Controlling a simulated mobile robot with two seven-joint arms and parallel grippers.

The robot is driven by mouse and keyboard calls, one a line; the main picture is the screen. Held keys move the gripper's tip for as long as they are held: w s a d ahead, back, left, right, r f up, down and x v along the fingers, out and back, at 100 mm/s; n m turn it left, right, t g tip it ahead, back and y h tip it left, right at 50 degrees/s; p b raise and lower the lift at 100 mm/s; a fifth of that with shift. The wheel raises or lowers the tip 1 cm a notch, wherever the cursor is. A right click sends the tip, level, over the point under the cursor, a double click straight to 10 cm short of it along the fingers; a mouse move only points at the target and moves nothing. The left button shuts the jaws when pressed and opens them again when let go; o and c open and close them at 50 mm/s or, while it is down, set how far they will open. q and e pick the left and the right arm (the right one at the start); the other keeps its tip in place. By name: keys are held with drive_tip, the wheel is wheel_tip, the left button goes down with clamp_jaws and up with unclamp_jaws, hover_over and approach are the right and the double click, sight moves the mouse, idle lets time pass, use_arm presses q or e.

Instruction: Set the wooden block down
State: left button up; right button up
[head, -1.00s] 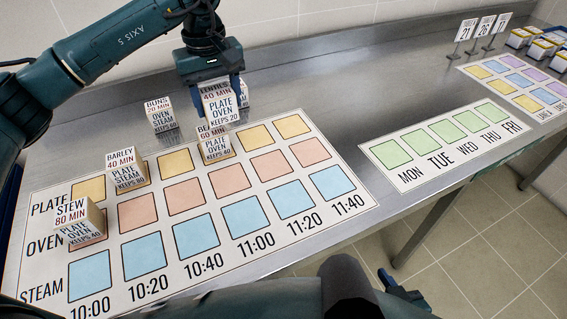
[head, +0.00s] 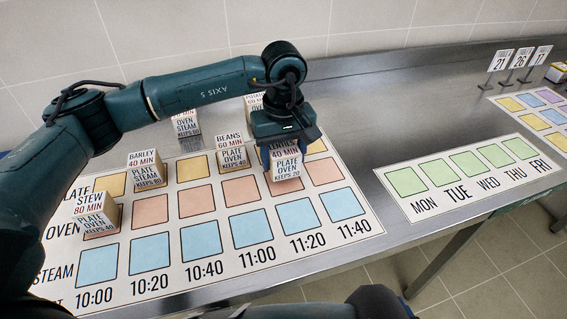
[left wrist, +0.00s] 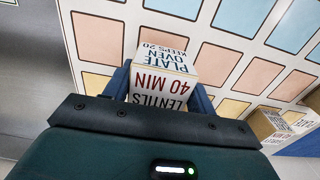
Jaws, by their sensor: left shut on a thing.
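My left gripper (head: 283,150) is shut on the white lentils block (head: 286,168), labelled "LENTILS 40 MIN, PLATE OVEN KEEPS 20". In the head view the block overlaps the 11:20 column, around the plate and oven rows of the time chart (head: 368,222). I cannot tell whether it touches the chart. In the left wrist view the lentils block (left wrist: 165,75) sits between the two fingers, with orange and blue squares beyond it. My right gripper is not in view.
The beans block (head: 235,158) stands left of the lentils block in the plate row. The barley block (head: 148,172) and stew block (head: 97,212) stand further left. More blocks, including a partly hidden one (head: 186,124), stand behind the chart. A weekday card (head: 470,170) lies right.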

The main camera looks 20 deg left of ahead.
sight(283, 166)
use_arm(q)
drive_tip(key=shift+f, duration=1.65)
drive_tip(key=o, duration=1.1)
drive_tip(key=shift+c, duration=0.2)
wheel_tip(283, 166, up, 12)
drive_tip(key=shift+r+b, duration=0.2)
drive_tip(key=shift+b, duration=0.35)
